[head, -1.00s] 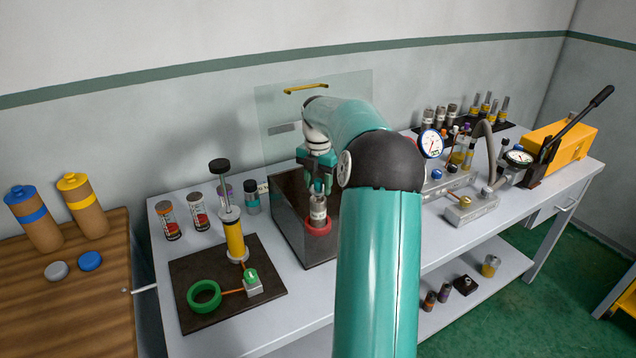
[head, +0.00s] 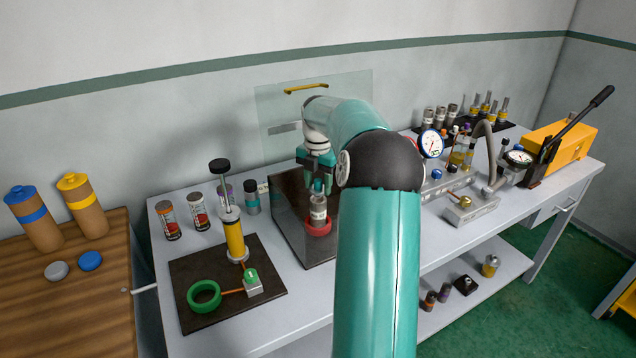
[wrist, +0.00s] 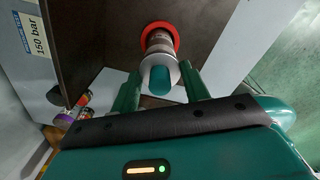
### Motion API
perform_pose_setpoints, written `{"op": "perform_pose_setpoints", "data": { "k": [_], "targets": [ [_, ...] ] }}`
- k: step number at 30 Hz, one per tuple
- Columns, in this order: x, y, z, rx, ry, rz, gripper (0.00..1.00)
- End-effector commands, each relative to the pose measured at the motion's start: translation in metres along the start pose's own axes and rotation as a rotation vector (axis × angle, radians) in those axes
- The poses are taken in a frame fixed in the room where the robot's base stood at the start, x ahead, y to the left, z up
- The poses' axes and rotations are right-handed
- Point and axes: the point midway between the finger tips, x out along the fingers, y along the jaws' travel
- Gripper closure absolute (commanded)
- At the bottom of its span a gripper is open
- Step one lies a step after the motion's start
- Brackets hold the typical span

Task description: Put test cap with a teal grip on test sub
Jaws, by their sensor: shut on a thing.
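The test cap's teal grip (wrist: 160,82) is between the fingers of my gripper (wrist: 160,90) in the wrist view. The cap has a pale grey flange. It sits in line with the top of the test sub (wrist: 159,41), a grey cylinder standing in a red ring (wrist: 170,30). In the head view the sub (head: 318,208) stands upright in the red ring (head: 318,228), and my gripper (head: 318,186) is right above it, shut on the cap. Cap and sub look touching, but I cannot tell how far the cap is seated.
A dark open-topped enclosure (head: 290,225) surrounds the sub, with a raised clear lid (head: 350,85) behind. A pump with a yellow body (head: 235,240) stands on a dark mat at left. Several jars stand behind it. Gauges and fittings (head: 470,205) are at right.

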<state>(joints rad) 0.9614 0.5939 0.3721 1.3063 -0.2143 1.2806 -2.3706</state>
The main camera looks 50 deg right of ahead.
Motion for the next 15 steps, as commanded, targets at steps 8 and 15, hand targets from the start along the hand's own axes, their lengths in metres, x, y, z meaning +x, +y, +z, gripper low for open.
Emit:
{"op": "perform_pose_setpoints", "data": {
  "k": [8, 15],
  "targets": [
    [0.006, 0.0, 0.0, 0.0, 0.0, -0.001, 0.8],
    [0.011, 0.0, 0.0, 0.0, -0.001, 0.0, 0.8]
  ]
}}
